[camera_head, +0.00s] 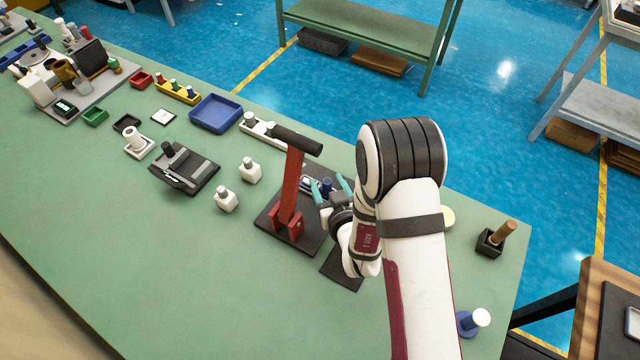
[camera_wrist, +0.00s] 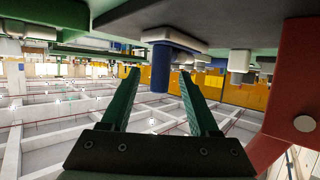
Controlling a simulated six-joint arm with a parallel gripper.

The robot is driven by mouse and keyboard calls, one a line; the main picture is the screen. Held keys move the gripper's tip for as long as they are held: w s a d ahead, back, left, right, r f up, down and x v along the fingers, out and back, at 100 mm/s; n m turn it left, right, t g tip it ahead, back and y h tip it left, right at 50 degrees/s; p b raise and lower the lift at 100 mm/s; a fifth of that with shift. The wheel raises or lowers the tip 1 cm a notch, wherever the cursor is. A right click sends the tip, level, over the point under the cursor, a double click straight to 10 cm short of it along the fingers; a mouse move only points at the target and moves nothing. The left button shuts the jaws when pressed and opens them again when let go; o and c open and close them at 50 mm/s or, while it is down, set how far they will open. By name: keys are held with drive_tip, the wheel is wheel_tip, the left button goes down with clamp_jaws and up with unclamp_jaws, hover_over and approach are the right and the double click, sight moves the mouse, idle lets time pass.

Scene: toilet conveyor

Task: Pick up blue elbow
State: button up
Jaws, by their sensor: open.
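The blue elbow (camera_head: 327,187) stands on the dark base plate of the red lever press, partly hidden by my gripper. In the wrist view, which looks upside down, the blue elbow (camera_wrist: 160,68) shows as a blue cylinder joined to a pale grey piece. My gripper (camera_head: 328,182) has teal fingers and is open, with one finger on each side of the blue part in the head view. In the wrist view, my gripper (camera_wrist: 160,74) has the blue cylinder centred between its fingertips. I cannot tell whether either finger touches it.
The red lever (camera_head: 291,190) with a black handle rises just left of my gripper, and also shows close at right in the wrist view (camera_wrist: 299,85). A blue tray (camera_head: 216,113) lies behind. The green table's front is clear.

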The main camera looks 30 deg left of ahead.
drive_tip(key=shift+w+a+f, duration=0.1)
drive_tip(key=shift+a, duration=0.05)
clamp_jaws()
idle(0.4)
